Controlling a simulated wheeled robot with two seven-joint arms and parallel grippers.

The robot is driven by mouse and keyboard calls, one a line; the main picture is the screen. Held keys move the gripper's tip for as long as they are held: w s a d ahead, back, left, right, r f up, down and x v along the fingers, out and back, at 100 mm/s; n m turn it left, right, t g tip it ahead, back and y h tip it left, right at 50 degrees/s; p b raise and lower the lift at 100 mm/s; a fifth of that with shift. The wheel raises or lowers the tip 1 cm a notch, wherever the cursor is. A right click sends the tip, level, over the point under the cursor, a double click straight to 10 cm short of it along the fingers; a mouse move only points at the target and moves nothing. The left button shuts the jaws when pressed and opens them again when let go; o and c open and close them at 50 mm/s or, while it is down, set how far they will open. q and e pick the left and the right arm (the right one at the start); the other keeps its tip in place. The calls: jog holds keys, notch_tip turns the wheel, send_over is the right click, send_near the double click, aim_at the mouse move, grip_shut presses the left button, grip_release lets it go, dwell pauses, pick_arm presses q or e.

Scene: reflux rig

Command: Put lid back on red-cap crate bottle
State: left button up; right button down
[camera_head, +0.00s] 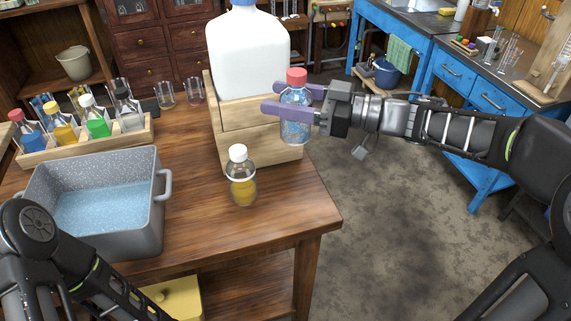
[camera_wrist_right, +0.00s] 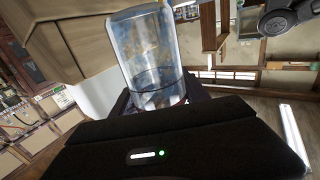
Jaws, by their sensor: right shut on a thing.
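My right gripper (camera_head: 290,105) is shut around a clear bottle (camera_head: 296,128) with bluish contents and a red cap (camera_head: 297,76) on top. The bottle is upright, in front of the right end of a wooden box and near the table's right edge. In the right wrist view the bottle (camera_wrist_right: 150,50) stands between the fingers; its cap is out of that view. A wooden crate (camera_head: 95,148) at the left holds several bottles, including a red-capped blue one (camera_head: 28,133) at its left end. My left arm shows at the lower left; its gripper is out of view.
A bottle with a white cap and amber contents (camera_head: 241,178) stands on the table (camera_head: 290,205). A large white jug (camera_head: 247,55) sits in the wooden box (camera_head: 262,142). A grey tub (camera_head: 160,215) of bluish liquid is at the left. Two empty beakers (camera_head: 166,95) stand behind.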

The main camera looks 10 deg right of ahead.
notch_tip(320, 180, down, 10)
jog(key=b, duration=0.1)
jog(key=shift+b, duration=0.3)
jog(key=shift+f+b, duration=0.5)
jog(key=shift+f, duration=1.7)
jog(key=shift+f, duration=0.2)
jog(key=c, duration=0.6)
grip_release()
jog(key=shift+o, duration=0.2)
jog(key=shift+r, duration=0.15)
